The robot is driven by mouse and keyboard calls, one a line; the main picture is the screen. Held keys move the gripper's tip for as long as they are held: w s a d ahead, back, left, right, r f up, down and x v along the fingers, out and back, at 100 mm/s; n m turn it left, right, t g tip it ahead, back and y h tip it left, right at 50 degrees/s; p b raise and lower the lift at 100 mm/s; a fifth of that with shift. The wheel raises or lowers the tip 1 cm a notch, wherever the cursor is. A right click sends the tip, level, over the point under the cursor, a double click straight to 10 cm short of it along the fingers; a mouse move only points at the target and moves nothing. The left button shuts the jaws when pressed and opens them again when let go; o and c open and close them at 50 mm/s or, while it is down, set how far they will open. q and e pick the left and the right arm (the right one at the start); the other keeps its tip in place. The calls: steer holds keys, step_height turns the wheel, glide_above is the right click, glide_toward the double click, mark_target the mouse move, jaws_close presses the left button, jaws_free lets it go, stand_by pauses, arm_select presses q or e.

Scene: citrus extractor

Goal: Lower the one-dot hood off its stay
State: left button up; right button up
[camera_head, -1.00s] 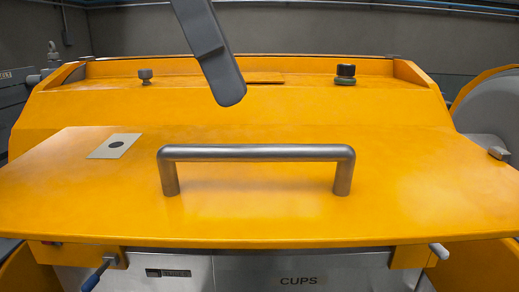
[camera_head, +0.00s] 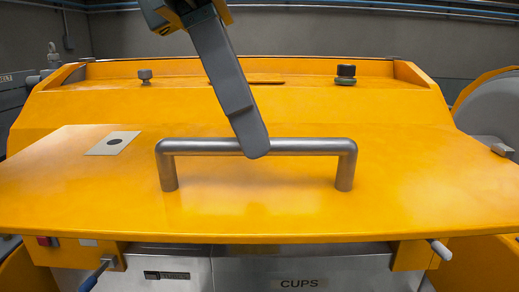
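The yellow hood (camera_head: 300,210) is a broad panel across the view, its front edge standing out above the steel front. A pale plate with one dark dot (camera_head: 113,143) is at its left. A grey bar handle (camera_head: 310,147) stands on the hood. My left gripper (camera_head: 255,145) reaches down from the top, with one grey finger seen crossing the middle of the bar on the near side. A second finger is not visible, so its opening and grip cannot be told. My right gripper is not in view. I cannot make out the stay under the hood.
A rod with a blue grip (camera_head: 92,279) sticks out below the hood at left, and a pale-tipped pin (camera_head: 440,249) at right. The steel front (camera_head: 240,270) reads CUPS. Two knobs, one grey (camera_head: 145,76) and one black (camera_head: 346,73), stand behind the hood.

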arm_select(q)
jaws_close()
steer(key=shift+r, duration=0.1)
steer(key=shift+w+r+g+p, duration=0.2)
steer(key=shift+r+p, duration=0.15)
steer(key=shift+r, duration=0.15)
steer(key=shift+w+r+g+p, duration=0.1)
steer(key=shift+w+r+p, duration=0.15)
steer(key=shift+r, duration=0.2)
steer(key=shift+t, duration=0.7)
steer(key=f+b, duration=0.2)
steer(key=b, duration=0.2)
steer(key=s+f+b, duration=0.1)
steer(key=f+b, duration=0.2)
steer(key=b, duration=0.2)
steer(key=shift+s, duration=0.2)
steer(key=shift+s+f+b, duration=0.15)
steer(key=shift+f+b, duration=0.1)
steer(key=shift+b, duration=0.35)
